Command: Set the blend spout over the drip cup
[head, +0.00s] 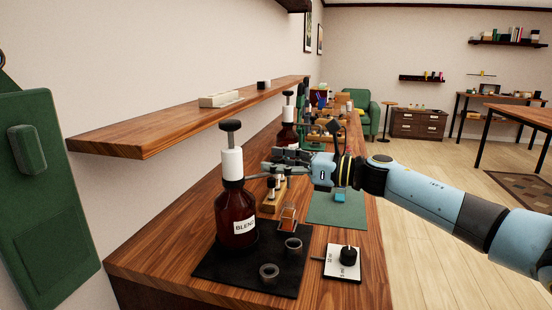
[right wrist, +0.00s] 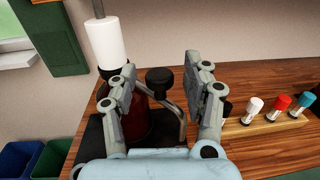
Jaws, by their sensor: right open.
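The amber BLEND bottle (head: 236,215) stands upright on a black mat (head: 215,270), with a white collar and a black knob on top. Its thin metal spout (head: 259,177) reaches right from below the collar toward my right gripper (head: 268,163). In the right wrist view the bent spout (right wrist: 174,105) and a black knob (right wrist: 160,80) show between the open, empty fingers of my right gripper (right wrist: 160,85). Two small grey round cups or rings, a near one (head: 269,272) and a farther one (head: 293,245), sit on the mat; I cannot tell which is the drip cup. My left gripper is out of view.
A white dial card (head: 342,265) lies right of the mat. A wooden rack (head: 271,200) of small droppers, a green mat (head: 335,208) and another amber bottle (head: 288,135) are farther back. A wall shelf (head: 175,125) overhangs at left.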

